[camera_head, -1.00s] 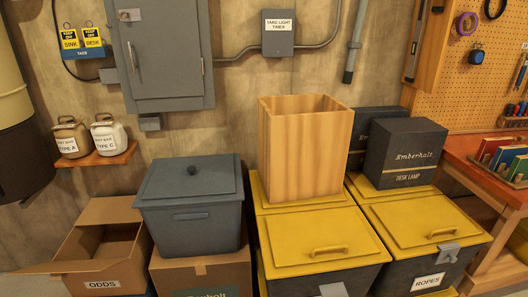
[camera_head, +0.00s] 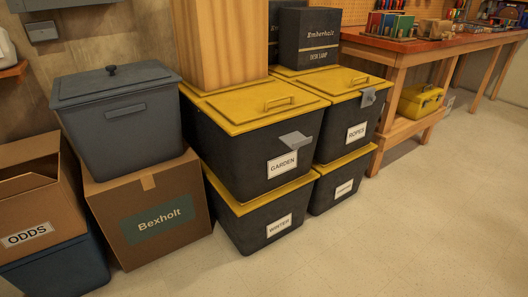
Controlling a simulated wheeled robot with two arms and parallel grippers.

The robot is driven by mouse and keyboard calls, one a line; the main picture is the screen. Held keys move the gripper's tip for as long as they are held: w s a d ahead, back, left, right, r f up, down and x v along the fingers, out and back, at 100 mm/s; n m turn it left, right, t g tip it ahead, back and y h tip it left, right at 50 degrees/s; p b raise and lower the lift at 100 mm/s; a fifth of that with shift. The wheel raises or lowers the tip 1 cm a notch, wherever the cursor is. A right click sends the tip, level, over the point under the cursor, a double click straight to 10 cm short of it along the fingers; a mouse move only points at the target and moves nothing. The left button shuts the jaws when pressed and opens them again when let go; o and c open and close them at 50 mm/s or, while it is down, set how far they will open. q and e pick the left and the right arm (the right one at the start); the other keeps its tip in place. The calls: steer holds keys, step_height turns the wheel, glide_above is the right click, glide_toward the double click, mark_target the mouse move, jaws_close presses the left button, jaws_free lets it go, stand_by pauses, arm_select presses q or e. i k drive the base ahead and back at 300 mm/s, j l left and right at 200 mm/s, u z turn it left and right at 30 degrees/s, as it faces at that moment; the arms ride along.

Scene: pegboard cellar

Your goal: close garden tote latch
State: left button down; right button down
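The garden tote (camera_head: 232,160) is a dark bin with a yellow lid (camera_head: 255,103) and a white GARDEN label. It is stacked on the WINTER tote (camera_head: 252,226). Its grey latch (camera_head: 295,140) sticks outward from the front, near the right of the lid's front edge, and stands away from the tote wall. The lid looks flat on the tote. A tall wooden box (camera_head: 222,42) stands on the back part of the lid. Neither of my grippers shows in the view.
The ROPES tote (camera_head: 345,128), with its own grey latch (camera_head: 368,97), stands close on the right. A grey lidded bin (camera_head: 122,135) on a Bexholt carton (camera_head: 150,215) stands close on the left. The floor (camera_head: 400,225) in front is clear. A workbench (camera_head: 420,45) runs along the right.

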mark_target(295, 140)
steer(key=i+j+z, duration=0.15)
steer(key=i+j, duration=0.15)
steer(key=i+j+z, duration=0.15)
steer(key=j, duration=0.35)
steer(key=i+l, duration=0.1)
steer(key=i, duration=0.45)
